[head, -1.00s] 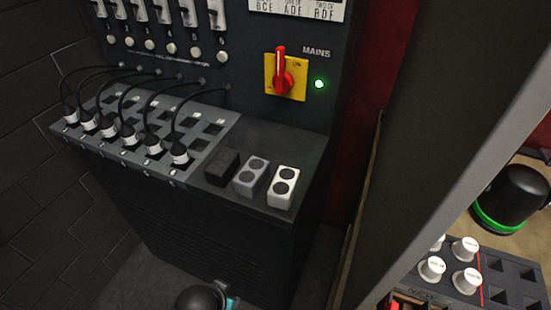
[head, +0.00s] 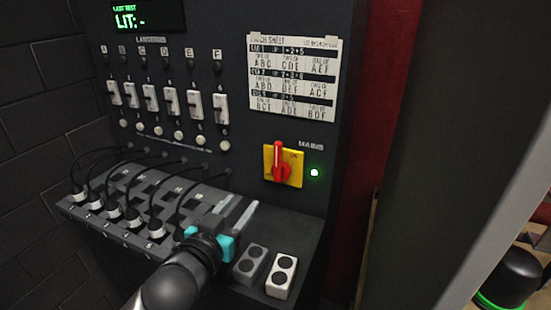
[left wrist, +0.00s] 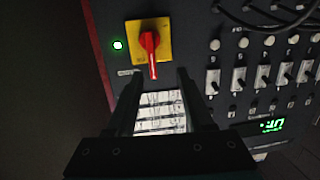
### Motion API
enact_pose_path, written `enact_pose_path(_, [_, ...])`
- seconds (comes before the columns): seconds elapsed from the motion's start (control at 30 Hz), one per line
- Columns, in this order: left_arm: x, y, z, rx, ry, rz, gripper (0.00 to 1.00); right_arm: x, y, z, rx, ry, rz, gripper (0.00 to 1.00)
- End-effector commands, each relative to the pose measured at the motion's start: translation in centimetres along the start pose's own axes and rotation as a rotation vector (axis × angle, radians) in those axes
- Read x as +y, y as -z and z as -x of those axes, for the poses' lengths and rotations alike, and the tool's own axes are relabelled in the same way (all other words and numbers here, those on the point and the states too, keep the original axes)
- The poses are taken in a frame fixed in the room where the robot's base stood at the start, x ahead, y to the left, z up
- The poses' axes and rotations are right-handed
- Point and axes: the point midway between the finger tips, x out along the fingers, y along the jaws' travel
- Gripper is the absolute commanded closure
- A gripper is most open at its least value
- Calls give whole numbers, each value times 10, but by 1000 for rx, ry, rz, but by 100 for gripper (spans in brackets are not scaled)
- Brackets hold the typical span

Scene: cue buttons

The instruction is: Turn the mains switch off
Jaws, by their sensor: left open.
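The mains switch (head: 282,168) is a red rotary handle on a yellow plate, on the dark panel under the word MAINS. Its handle points up in the head view. A green lamp (head: 314,173) glows just right of it. The switch also shows upside down in the left wrist view (left wrist: 149,48), ahead of the fingers, with the lamp (left wrist: 117,45) beside it. My left gripper (head: 237,216) is open and empty, above the console ledge, below and left of the switch and apart from it. Its fingers also show in the left wrist view (left wrist: 157,90). My right gripper is not seen.
Two block-shaped pieces, one grey (head: 250,262) and one white (head: 281,274), stand right of my gripper. White lever switches (head: 172,99) and a patch sheet (head: 293,78) are higher on the panel.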

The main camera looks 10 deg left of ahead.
Motion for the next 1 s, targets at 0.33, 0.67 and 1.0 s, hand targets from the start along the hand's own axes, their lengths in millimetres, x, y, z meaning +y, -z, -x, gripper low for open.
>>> enact_pose_path(0.33, [9,44,-15,152,-88,1,48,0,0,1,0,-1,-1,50])
enact_pose_path(0.67, [12,50,-54,150,-85,2,48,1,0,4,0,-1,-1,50])
enact_pose_path(1.0, [16,57,-102,149,-85,2,48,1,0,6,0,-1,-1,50])
